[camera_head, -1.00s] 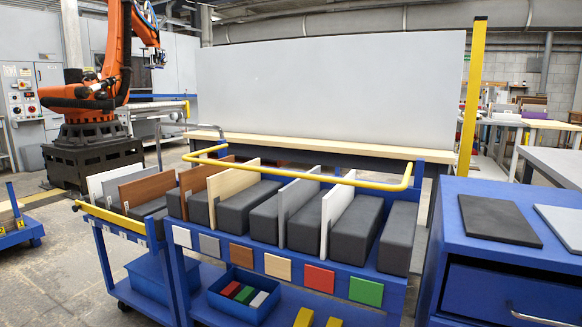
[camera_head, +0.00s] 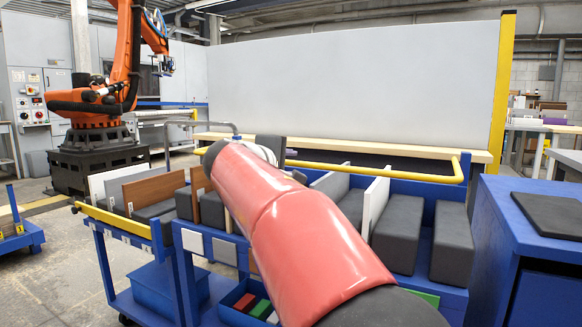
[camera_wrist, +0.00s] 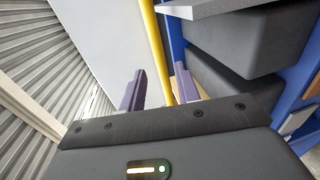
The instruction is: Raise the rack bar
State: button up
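The rack bar is a yellow tube (camera_head: 380,172) above the far side of the blue cart, bending toward me at its right end. My red arm hides its left part in the head view. In the wrist view the bar (camera_wrist: 157,45) runs down between the two purple fingers of my gripper (camera_wrist: 158,88). The fingers are apart, one on each side of the bar, with a visible gap to the left finger. I cannot tell how deep the bar sits between them.
The blue cart (camera_head: 440,289) holds dark grey blocks (camera_head: 400,232) with upright boards, including a white one (camera_head: 375,207), between them. A large grey panel (camera_head: 350,85) stands behind. A blue cabinet (camera_head: 545,262) is at the right. An orange robot arm (camera_head: 128,50) stands back left.

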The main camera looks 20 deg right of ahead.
aim_at(298, 164)
jog(key=x, duration=0.6)
jog(key=shift+s+d+p, duration=0.1)
jog(key=shift+p, duration=0.2)
jog(key=shift+c, duration=0.4)
grip_shut()
